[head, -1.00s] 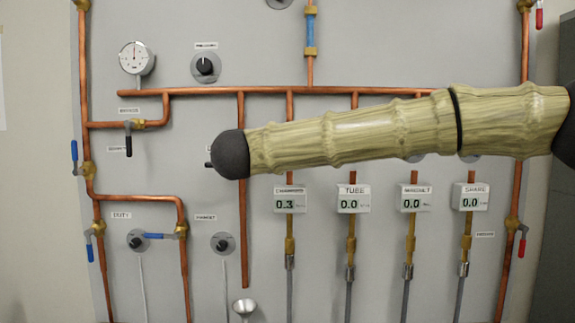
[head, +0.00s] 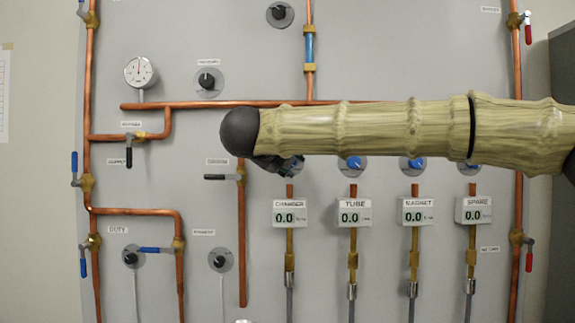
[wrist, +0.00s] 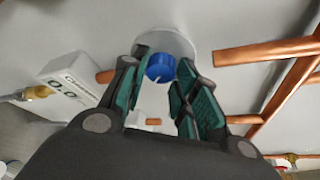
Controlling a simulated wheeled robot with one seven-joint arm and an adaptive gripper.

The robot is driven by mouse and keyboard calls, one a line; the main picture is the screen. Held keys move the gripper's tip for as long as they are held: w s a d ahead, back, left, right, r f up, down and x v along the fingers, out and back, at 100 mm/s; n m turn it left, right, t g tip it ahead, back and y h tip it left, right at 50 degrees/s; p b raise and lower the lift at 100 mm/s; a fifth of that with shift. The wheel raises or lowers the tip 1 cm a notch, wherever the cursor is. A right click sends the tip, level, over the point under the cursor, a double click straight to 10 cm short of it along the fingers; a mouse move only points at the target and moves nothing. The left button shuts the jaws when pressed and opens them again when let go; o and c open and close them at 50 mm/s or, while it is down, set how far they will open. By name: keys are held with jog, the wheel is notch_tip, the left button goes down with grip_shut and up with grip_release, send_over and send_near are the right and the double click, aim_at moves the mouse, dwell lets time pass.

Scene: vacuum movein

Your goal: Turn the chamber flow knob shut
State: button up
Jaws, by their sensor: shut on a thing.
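The chamber flow knob (wrist: 160,67) is blue with a white pointer line and sits on a round grey plate on the panel. In the wrist view it lies between the fingertips of my gripper (wrist: 162,76), which is shut on it. In the head view my gripper (head: 283,165) is mostly behind my arm, at the plate above the chamber display, and hides most of the knob. The chamber display (head: 290,213) reads 0.0; it also shows in the wrist view (wrist: 70,85).
Blue knobs for tube (head: 354,163) and magnet (head: 413,163) are to the right, with displays at 0.0. A horizontal copper pipe (head: 200,105) runs just above. A vertical pipe (head: 242,250) with a black-handled valve (head: 220,177) stands close on the left.

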jog(key=shift+f, duration=0.1)
jog(key=o, duration=1)
jog(key=v, duration=1.2)
